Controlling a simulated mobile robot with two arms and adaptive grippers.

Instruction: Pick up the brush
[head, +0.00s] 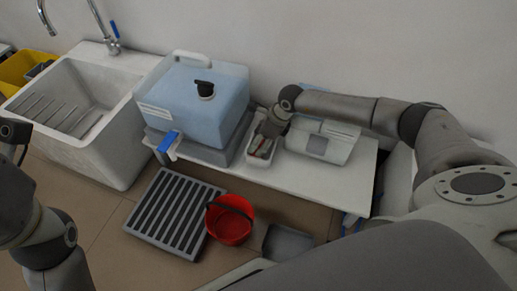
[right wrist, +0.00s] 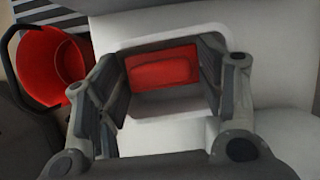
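A small white open bin (head: 257,158) stands on the white bench and shows large in the right wrist view (right wrist: 168,110). Inside it lies a red item (right wrist: 162,67), perhaps the brush; its bristles and full shape are hidden. A little red also shows in the head view (head: 264,147). My right gripper (right wrist: 163,62) is open over the bin, with its dark fingers spread to the left and right of the red item. I cannot tell whether the fingers touch it. My left arm shows at the left edge of the head view, but its gripper is not visible.
A blue water container (head: 195,100) stands left of the bin, and a white box (head: 322,142) stands close on its right. A red bucket (head: 231,221) and grey slatted grate (head: 172,212) are in front. A sink (head: 75,105) is at left. The bench's right end (head: 350,185) is bare.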

